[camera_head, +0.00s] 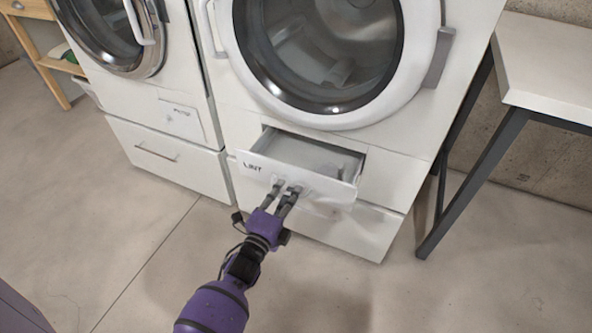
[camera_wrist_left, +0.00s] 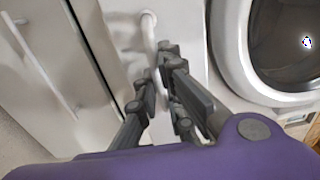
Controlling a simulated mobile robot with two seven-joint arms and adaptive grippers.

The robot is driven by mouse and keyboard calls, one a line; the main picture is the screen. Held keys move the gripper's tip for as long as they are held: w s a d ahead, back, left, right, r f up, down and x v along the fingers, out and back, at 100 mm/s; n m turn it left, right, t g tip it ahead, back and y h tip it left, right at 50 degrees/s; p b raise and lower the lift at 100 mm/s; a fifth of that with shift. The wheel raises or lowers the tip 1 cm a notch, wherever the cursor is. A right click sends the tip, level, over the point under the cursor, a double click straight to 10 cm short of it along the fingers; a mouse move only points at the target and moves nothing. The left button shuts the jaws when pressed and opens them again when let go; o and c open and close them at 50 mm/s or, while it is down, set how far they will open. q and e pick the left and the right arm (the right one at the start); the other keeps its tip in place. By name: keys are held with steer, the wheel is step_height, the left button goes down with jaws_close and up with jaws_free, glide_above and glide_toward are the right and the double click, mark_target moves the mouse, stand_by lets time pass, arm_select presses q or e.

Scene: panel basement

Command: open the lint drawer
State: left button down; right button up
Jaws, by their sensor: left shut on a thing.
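The lint drawer (camera_head: 258,169), white with a "LINT" label on its front, is pulled out part way from the white machine below its round door. Its open top shows a grey inside. My left gripper (camera_head: 287,189) is at the drawer front, with its fingers at the handle. In the left wrist view the fingers (camera_wrist_left: 163,95) are closed around the white curved handle (camera_wrist_left: 150,38). My right gripper is in neither view.
A second white machine (camera_head: 140,110) with a lower drawer stands to the left. A white table (camera_head: 548,62) with dark legs stands to the right. A wooden shelf (camera_head: 55,62) is at the far left. The floor in front is clear.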

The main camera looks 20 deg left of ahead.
arm_select(q)
steer(key=s+p, duration=0.2)
steer(key=s, duration=0.7)
steer(key=shift+s+a, duration=0.15)
steer(key=shift+s, duration=0.15)
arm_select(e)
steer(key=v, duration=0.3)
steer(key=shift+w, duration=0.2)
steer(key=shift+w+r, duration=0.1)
arm_select(q)
steer(key=c, duration=1.9)
jaws_free()
steer(key=shift+o, duration=0.3)
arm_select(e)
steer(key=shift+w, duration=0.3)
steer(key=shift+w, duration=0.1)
